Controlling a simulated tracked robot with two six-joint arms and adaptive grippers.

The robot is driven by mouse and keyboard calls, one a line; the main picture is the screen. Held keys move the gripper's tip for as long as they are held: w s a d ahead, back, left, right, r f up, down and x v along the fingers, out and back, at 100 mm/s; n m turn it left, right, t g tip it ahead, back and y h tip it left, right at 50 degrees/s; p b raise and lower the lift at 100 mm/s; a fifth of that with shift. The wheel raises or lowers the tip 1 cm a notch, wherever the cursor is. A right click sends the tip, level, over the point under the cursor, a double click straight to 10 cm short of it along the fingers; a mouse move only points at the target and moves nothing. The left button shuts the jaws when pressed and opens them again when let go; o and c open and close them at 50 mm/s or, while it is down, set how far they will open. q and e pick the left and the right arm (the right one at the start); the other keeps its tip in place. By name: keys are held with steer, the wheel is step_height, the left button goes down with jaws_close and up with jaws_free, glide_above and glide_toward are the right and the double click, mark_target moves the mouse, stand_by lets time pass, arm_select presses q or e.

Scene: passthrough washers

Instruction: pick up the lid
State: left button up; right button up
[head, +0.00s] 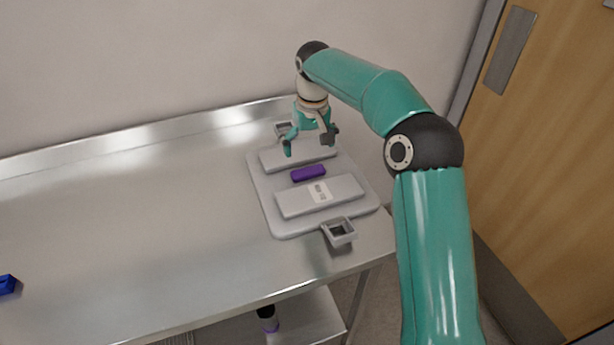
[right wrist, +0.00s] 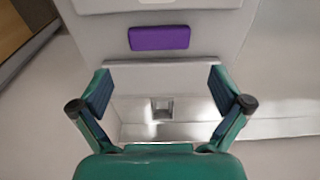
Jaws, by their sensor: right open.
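Two flat pale grey slabs lie on a grey tray (head: 261,200): a far one (head: 275,160) and a near one (head: 345,190) with a white label. I cannot tell for certain which piece is the lid. A small purple block (head: 308,173) lies between the slabs; it also shows in the right wrist view (right wrist: 160,38). My right gripper (head: 311,145) is open and empty, pointing down over the far slab. In the right wrist view its fingers (right wrist: 160,87) stand apart on either side of this slab (right wrist: 165,76). My left gripper is out of view.
Square grey holders stand at the tray's near corner (head: 340,233) and far end (head: 282,127). The steel table (head: 150,220) is mostly clear to the left, with a raised back edge. A blue object (head: 7,284) sits at far left. A wooden door (head: 545,170) is at right.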

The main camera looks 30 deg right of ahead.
mark_target(308, 170)
steer(key=f, duration=0.5)
steer(key=f+p, duration=0.1)
steer(key=f, duration=0.2)
steer(key=shift+w+d+f, duration=0.1)
steer(key=shift+w+f, duration=0.05)
steer(key=shift+w, duration=0.25)
steer(key=c, duration=1.3)
steer(key=shift+c, duration=0.8)
steer(key=shift+r, duration=0.3)
